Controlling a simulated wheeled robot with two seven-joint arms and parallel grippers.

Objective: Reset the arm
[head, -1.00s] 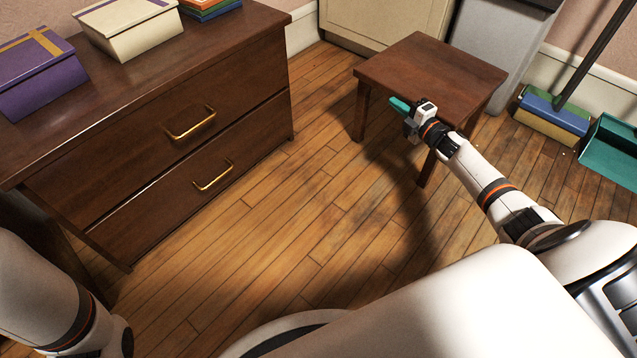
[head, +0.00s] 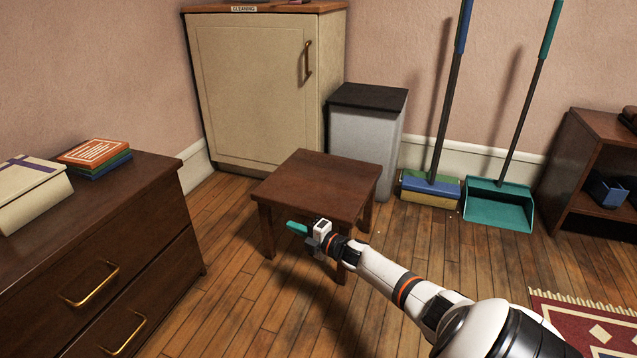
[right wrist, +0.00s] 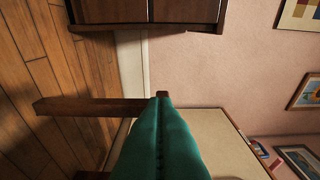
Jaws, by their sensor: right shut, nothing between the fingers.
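My right arm comes in from the lower right of the head view. My right gripper (head: 298,229), with teal fingers, is shut and empty, pointing left. In the picture it overlaps the front edge of a small dark wooden stool (head: 318,183); I cannot tell its exact distance from it. In the right wrist view the teal fingers (right wrist: 161,135) are together with nothing between them. My left gripper is not in view.
A dark chest of drawers (head: 150,275) stands at the left, with books (head: 95,155) and a cream box (head: 28,192) on top. A cream cabinet (head: 255,90), grey bin (head: 365,135), broom (head: 430,188) and teal dustpan (head: 498,205) line the wall. A shelf (head: 590,160) and rug (head: 590,325) are right.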

